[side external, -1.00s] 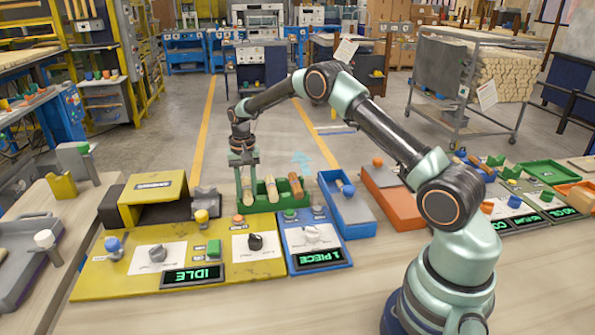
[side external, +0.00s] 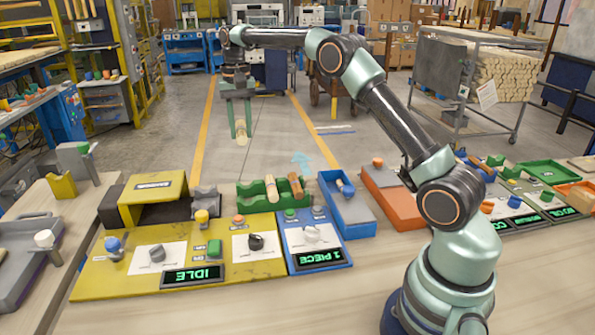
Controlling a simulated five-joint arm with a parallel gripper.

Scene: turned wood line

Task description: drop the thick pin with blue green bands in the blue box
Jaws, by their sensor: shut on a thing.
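My gripper (side external: 241,136) is raised above and behind the green rack, shut on a pale wooden pin (side external: 241,131). The pin shows nearly end-on and small, so I cannot make out bands on it. The green rack (side external: 250,195) has an empty left part and holds two other wooden pins, a pale one (side external: 272,188) and a browner one (side external: 296,185). The blue box (side external: 357,213) stands to the right of the rack. A small piece (side external: 344,187) lies in its far part; its bands are too small to tell.
A yellow panel (side external: 130,268) reading IDLE and a blue panel (side external: 335,245) reading 1 PIECE lie in front of the rack. An orange tray (side external: 398,208) stands right of the blue box. A pale blue arrow (side external: 302,160) shows behind the rack. Air around my gripper is clear.

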